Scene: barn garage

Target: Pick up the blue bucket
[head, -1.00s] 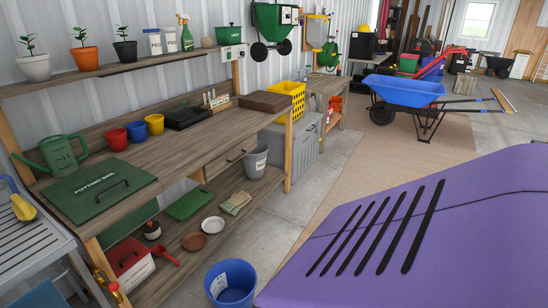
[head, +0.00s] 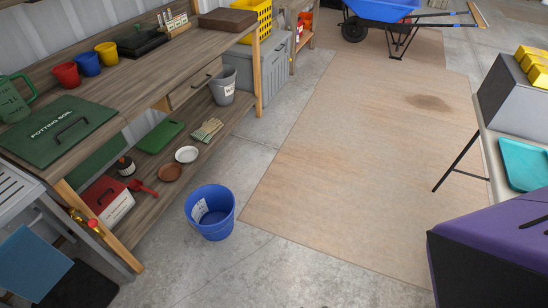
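The blue bucket (head: 211,214) stands upright on the concrete floor, in front of the workbench's lower shelf. It has a white label on its inside left wall and looks empty. A smaller blue pot (head: 86,62) stands on the bench top between a red and a yellow one. Neither of my grippers is in the head view.
The wooden workbench (head: 150,83) runs along the left, with a grey bucket (head: 222,88) on its lower shelf. A tan mat (head: 350,160) covers the floor to the right. A table with a teal tray (head: 524,163) stands at the right edge. Floor around the bucket is clear.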

